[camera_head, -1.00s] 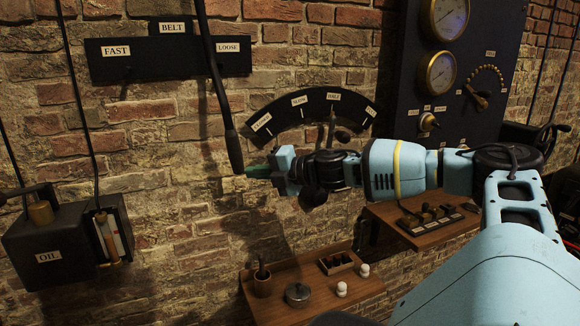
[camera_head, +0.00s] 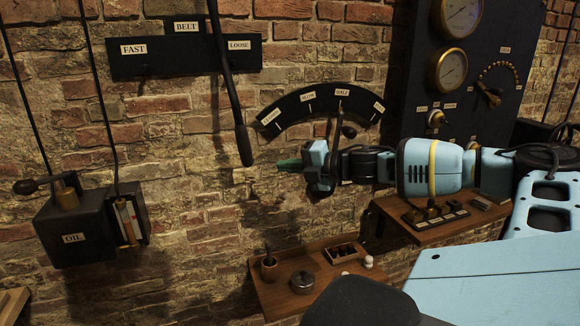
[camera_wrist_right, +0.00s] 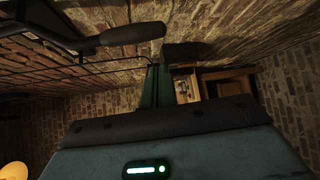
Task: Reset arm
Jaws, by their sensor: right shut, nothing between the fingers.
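My right gripper (camera_head: 286,164) reaches in from the right in the head view, with its green fingers pointing left. The fingers look shut and empty. They are just right of the lower end of the hanging belt lever (camera_head: 243,140), with a small gap visible in the head view. In the right wrist view the closed green fingers (camera_wrist_right: 156,88) point away from the wrist, and a dark lever handle (camera_wrist_right: 132,33) lies across the top left, apart from them. My left gripper is not in view.
A dark dial arc (camera_head: 318,104) with a lever is above my right gripper. The oil box (camera_head: 75,235) hangs at the left. Below are a wooden shelf (camera_head: 275,298) with small pots and a second shelf (camera_head: 430,232). A gauge panel (camera_head: 470,110) stands at the right.

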